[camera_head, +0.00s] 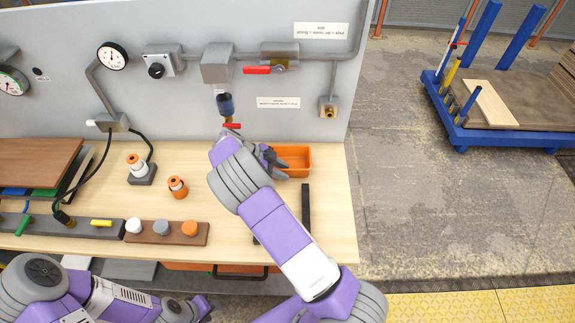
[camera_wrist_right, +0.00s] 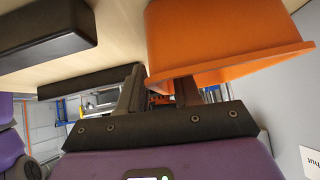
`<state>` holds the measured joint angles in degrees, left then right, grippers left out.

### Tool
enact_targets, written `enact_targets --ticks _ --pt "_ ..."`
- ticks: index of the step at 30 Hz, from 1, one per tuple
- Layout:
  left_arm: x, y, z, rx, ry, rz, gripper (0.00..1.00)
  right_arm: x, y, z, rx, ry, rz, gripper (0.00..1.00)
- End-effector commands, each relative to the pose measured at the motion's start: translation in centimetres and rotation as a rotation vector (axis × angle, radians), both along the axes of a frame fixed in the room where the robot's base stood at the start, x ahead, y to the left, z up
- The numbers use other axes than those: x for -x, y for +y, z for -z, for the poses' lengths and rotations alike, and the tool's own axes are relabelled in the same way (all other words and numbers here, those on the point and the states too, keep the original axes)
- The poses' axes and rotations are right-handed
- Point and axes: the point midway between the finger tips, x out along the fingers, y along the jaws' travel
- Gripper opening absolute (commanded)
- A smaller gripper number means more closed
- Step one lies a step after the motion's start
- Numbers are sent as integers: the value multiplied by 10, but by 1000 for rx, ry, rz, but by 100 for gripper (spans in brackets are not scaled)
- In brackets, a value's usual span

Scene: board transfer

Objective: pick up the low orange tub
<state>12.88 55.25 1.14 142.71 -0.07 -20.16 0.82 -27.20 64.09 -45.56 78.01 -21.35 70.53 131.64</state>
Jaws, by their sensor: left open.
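The low orange tub (camera_head: 296,152) sits on the wooden bench near its right end, beside the back panel. My right gripper (camera_head: 279,163) is at the tub's left side in the head view. In the right wrist view, the tub (camera_wrist_right: 220,35) fills the upper right, and the gripper (camera_wrist_right: 158,85) has a gap between its fingers. One finger shows beside the tub's corner; the other's tip is hidden behind the tub's rim. I cannot tell whether either finger touches it. My left gripper (camera_head: 203,308) is open and low at the bottom edge, away from the tub.
A black bar (camera_head: 306,208) lies on the bench (camera_head: 335,215) in front of the tub. Orange-capped bottles, a brown block with several knobs (camera_head: 165,238) and boards stand to the left. The panel (camera_head: 180,85) behind carries pipes, gauges and a red-handled valve.

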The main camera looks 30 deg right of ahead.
Motion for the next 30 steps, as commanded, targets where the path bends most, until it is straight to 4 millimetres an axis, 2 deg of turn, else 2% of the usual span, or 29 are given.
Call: enact_targets --ticks 3,11,15,18,30 --pt "0 0 1 0 0 0 43 4 -8 9 0 1 1 33" --pt "0 0 1 0 0 0 43 4 -9 10 0 -1 -1 33" --pt "0 0 1 0 0 0 43 4 -9 10 0 -1 -1 12" --pt "0 0 1 0 0 0 43 4 -9 10 0 0 0 0" --pt "0 0 1 0 0 0 43 4 -9 7 1 -1 0 0"
